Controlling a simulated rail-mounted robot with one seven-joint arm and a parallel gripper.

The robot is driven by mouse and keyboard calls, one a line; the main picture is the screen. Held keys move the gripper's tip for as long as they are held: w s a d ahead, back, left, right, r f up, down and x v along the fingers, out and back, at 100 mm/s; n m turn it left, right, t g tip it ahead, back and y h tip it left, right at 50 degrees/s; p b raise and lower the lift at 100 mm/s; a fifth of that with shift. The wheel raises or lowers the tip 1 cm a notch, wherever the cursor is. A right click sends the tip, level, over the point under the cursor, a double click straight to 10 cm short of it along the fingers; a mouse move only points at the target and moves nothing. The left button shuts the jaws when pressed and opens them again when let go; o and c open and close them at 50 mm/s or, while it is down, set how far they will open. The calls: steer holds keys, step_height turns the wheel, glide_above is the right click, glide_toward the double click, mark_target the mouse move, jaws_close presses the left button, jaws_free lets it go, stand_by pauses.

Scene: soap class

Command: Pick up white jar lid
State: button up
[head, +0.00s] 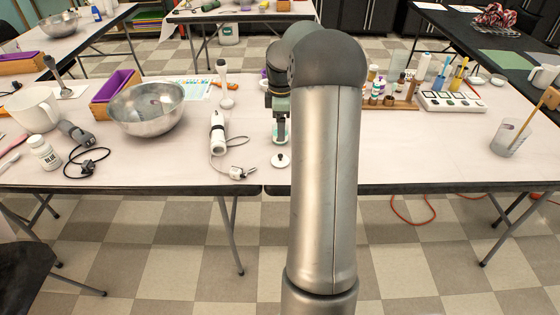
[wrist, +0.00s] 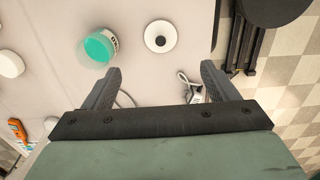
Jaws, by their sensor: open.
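The white jar lid (head: 280,160) lies flat near the front edge of the middle table, a small round disc with a dark centre. In the wrist view the lid (wrist: 150,36) is beyond my fingertips, roughly in line with the gap between them. A jar with teal contents (wrist: 98,46) is left of it. My gripper (wrist: 160,72) is open, with nothing between its fingers. In the head view my gripper (head: 281,132) is above the table, behind the lid, and my arm partly blocks the view.
A white hand blender (head: 218,132) with a cord and plug (head: 238,172) lies left of the lid. A steel bowl (head: 146,110) is further left. A wooden rack of small bottles (head: 388,103) is at the right. The table's front edge is close to the lid.

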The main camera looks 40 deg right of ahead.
mark_target(280, 155)
step_height(280, 155, down, 13)
steer(key=shift+a+f, duration=0.1)
steer(key=c, duration=1)
